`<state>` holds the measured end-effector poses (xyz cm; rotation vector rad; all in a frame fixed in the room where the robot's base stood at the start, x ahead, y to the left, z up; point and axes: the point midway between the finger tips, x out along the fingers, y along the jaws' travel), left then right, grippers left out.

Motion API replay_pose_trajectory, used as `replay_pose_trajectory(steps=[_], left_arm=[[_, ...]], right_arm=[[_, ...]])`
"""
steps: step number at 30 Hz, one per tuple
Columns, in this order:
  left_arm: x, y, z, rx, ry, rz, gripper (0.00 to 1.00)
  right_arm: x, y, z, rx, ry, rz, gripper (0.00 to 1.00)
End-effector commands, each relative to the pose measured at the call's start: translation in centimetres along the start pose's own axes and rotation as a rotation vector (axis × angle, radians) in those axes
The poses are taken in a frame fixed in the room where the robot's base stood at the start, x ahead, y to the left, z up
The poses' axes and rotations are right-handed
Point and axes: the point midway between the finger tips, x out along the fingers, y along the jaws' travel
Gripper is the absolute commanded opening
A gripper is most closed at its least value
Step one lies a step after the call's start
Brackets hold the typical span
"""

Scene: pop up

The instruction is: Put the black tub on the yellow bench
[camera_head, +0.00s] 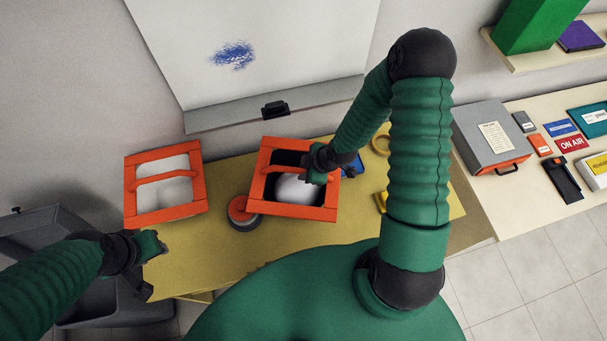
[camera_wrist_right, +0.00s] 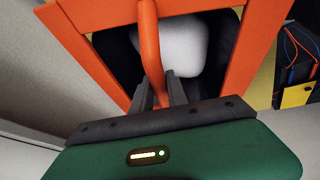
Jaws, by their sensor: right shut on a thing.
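The black tub (camera_head: 265,186) has a dark inside, an orange rim and an orange handle, and a rounded white thing lies in it. It appears over the middle of the yellow bench (camera_head: 215,258); I cannot tell whether it touches the bench top. My right gripper (camera_head: 318,178) is shut on the tub's handle. In the right wrist view the fingers (camera_wrist_right: 163,95) close around the orange handle bar (camera_wrist_right: 150,50). My left gripper (camera_head: 160,246) is at the bench's left end, apart from the tub; its fingers are unclear.
A similar orange-rimmed tub with a white inside (camera_head: 165,184) is at the bench's left. A round grey and red thing (camera_head: 241,214) lies beside the black tub. Yellow items (camera_head: 381,146) are to the right. A grey bin (camera_head: 40,250) stands at far left.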

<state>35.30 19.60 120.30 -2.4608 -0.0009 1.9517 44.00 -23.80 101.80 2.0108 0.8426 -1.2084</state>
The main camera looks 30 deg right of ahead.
Motion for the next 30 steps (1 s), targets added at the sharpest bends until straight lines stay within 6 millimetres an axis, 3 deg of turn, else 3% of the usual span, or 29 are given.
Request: replay_pose_trajectory(steps=[4, 11, 12, 16, 26, 30], left_arm=[[-0.6, 0.0, -0.1, 0.000, 0.000, 0.000, 0.36], [-0.5, 0.0, -0.1, 0.000, 0.000, 0.000, 0.36], [-0.5, 0.0, -0.1, 0.000, 0.000, 0.000, 0.36], [-0.5, 0.0, -0.1, 0.000, 0.000, 0.000, 0.36], [-0.4, 0.0, -0.1, 0.000, 0.000, 0.000, 0.36], [-0.1, 0.0, 0.0, 0.000, 0.000, 0.000, 0.36]], right_arm=[[1.9, -0.4, 0.7, -0.001, 0.002, -0.001, 0.00], [2.1, -0.4, 0.8, -0.001, 0.001, 0.001, 0.00], [2.1, -0.5, 0.9, -0.001, 0.001, 0.000, 0.23], [2.1, -0.5, 0.9, -0.001, 0.001, 0.000, 0.40], [1.9, -0.4, 0.8, 0.000, 0.001, 0.001, 0.41], [0.0, -0.2, 0.9, 0.001, 0.001, 0.004, 0.41]])
